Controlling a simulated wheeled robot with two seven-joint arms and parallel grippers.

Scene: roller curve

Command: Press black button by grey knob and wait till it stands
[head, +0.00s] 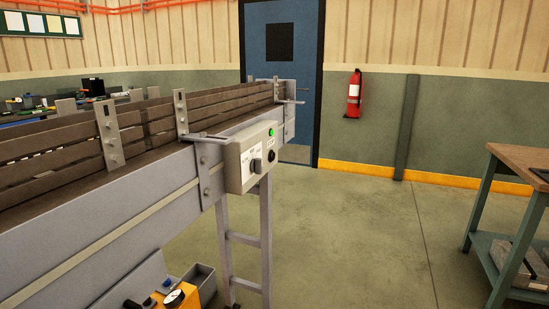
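A pale control box (249,158) is mounted on the near side of the conveyor, at its end, in the head view. A lit green lamp (271,132) is at the top of its face. A small black button (272,156) sits at the right of the face. A grey knob (257,166) is to its left and slightly lower, below white labels. The button is small, and whether it is pressed in cannot be told. Neither of my grippers is in view.
The conveyor (110,235) with slatted side rails runs from the left to the box, on grey legs (265,240). An orange unit with a dial (174,298) and a grey bin (201,282) are below. A workbench (520,160) stands at right. The middle floor is clear.

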